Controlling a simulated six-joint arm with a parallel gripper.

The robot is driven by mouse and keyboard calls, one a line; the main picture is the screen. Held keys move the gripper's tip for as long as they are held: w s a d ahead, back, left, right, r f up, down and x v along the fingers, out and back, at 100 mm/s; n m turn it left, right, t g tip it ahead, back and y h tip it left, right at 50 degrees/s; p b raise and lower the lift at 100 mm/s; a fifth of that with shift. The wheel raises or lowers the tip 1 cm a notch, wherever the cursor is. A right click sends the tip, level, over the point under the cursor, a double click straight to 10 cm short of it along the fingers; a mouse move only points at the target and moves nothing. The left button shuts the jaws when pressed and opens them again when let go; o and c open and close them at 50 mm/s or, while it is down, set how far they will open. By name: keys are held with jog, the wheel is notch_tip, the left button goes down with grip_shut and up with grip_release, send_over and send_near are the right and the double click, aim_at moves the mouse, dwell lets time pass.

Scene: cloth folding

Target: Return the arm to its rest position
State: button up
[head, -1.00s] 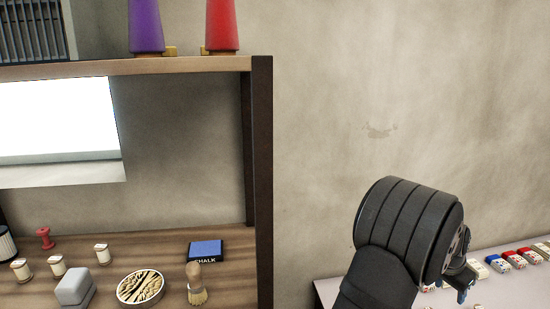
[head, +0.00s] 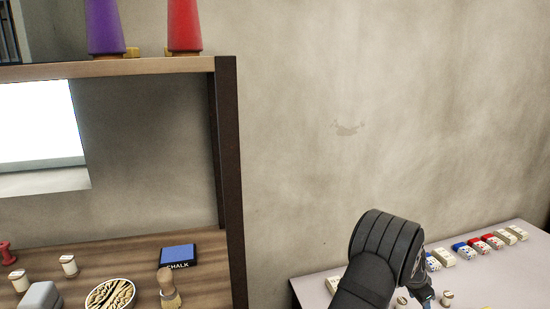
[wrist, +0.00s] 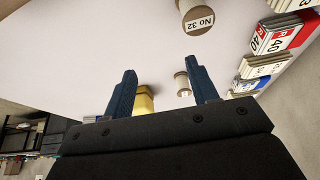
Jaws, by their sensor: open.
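My gripper (wrist: 163,88) shows in the wrist view with its two dark blue fingers spread apart and nothing between them. In the head view my dark arm rises from the bottom edge at the right, and a blue fingertip of my gripper (head: 427,299) shows past its rounded end, partly hidden. The gripper is above or beside the pale table (head: 310,288). No cloth shows in either view.
On the table, several small red, blue and cream boxes (head: 474,246) stand in a row at the back, with spools (wrist: 197,17) and a yellow object (wrist: 144,101) nearer the gripper. A wooden shelf (head: 228,180) with thread cones, a chalk box (head: 178,256) and a brush stands at the left.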

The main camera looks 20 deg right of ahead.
aim_at(404, 299)
jog(key=w+f, duration=0.1)
jog(key=w, duration=0.1)
jog(key=w+f, duration=0.3)
jog(key=shift+w+a, duration=0.25)
jog(key=shift+w, duration=0.1)
notch_tip(404, 299, down, 3)
jog(key=shift+a+f, duration=0.1)
jog(key=shift+f, duration=0.1)
jog(key=v, duration=1.5)
jog(key=shift+o, duration=0.6)
dwell(0.3)
dwell(0.4)
